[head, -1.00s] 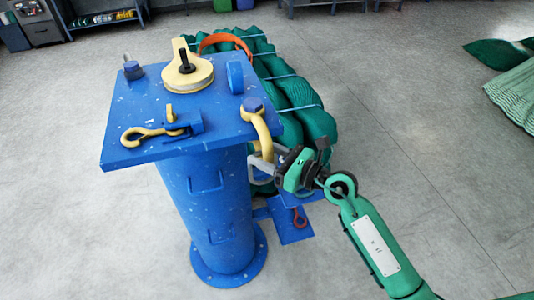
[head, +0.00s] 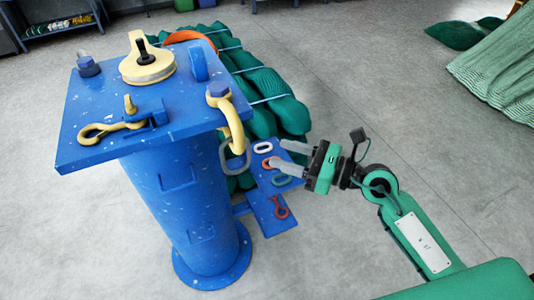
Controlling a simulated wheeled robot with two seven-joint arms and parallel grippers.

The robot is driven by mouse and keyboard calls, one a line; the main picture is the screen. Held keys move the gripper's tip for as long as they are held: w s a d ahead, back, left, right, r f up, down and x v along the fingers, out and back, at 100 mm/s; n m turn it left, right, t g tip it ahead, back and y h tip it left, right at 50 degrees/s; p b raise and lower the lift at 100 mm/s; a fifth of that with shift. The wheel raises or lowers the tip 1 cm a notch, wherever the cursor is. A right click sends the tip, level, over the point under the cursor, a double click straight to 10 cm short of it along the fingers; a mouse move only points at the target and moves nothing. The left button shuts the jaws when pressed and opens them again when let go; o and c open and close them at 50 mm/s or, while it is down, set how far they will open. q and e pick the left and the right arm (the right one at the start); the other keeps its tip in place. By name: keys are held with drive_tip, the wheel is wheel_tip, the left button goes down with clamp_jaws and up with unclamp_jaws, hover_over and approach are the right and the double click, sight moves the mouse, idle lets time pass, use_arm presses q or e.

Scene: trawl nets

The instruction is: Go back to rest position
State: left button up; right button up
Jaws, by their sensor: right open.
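My right gripper (head: 276,153) is open and empty, to the right of the blue post (head: 190,215). Its two grey fingers point left, over or in front of a small blue side plate (head: 262,178). A grey link (head: 235,158) hangs from the yellow shackle (head: 233,118) at the right edge of the post's blue top plate (head: 90,110). The gripper is apart from that link. My left gripper is not in view.
The side plate bears a white link (head: 263,147), a green link (head: 282,180) and a red hook (head: 280,208). A yellow sheave (head: 147,68) and yellow hook (head: 105,130) are on the top plate. Bundled green net (head: 265,85) lies behind.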

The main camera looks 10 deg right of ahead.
drive_tip(key=shift+v, duration=0.8)
